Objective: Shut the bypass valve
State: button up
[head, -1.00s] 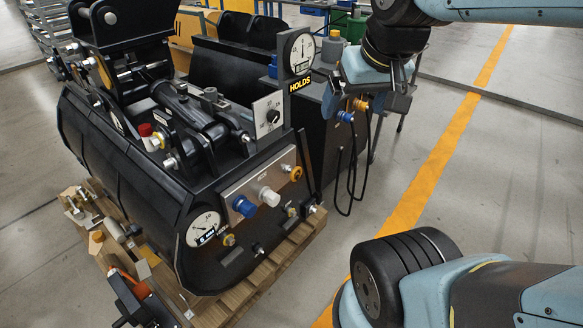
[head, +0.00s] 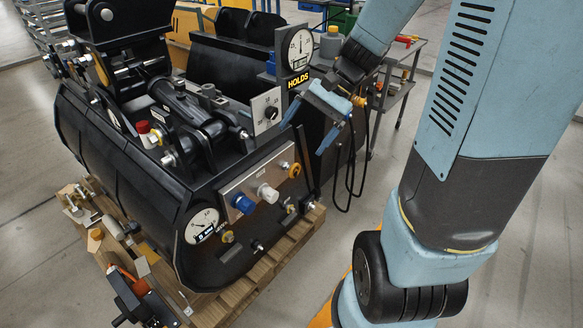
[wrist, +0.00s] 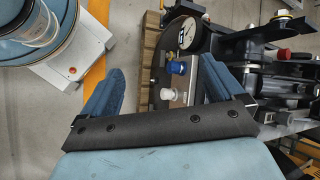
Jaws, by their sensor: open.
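In the head view my gripper (head: 308,130) hangs to the right of the black machine block, its two blue fingers spread and empty, pointing down toward the front panel. A silver plate (head: 232,187) on the machine's front carries a blue coupler (head: 242,204), a white coupler (head: 268,193) and an orange knob (head: 294,170). A black dial knob on a white plate (head: 266,111) sits higher up. No label lets me tell which one is the bypass valve. In the wrist view the blue coupler (wrist: 176,68) and white coupler (wrist: 168,93) show between the fingers, beyond them.
A gauge (head: 299,48) stands above a HOLDS sign (head: 298,80); another gauge (head: 202,226) is low on the front. A red cap (head: 143,127) is at the left. Black hoses hang behind my gripper. A wooden pallet (head: 250,285) lies underneath. Floor is clear at the right.

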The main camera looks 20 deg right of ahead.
jog(key=w+d+f+m+t+y, duration=0.2)
jog(key=w+f+m+t+y, duration=0.15)
jog(key=w+f+m, duration=0.35)
jog(key=w+d+f+m+t+y, duration=0.2)
jog(key=w+f+m+y, duration=0.35)
jog(key=f, duration=0.35)
jog(key=m+t+h, duration=0.6)
jog(key=m+t, duration=0.5)
jog(key=m, duration=0.2)
send_near(297, 172)
jog(key=shift+g, duration=0.25)
jog(key=x, duration=1.1)
jog(key=shift+a+r, duration=0.1)
jog(key=shift+r, duration=0.1)
jog(key=shift+c, duration=0.2)
jog(key=c, duration=0.9)
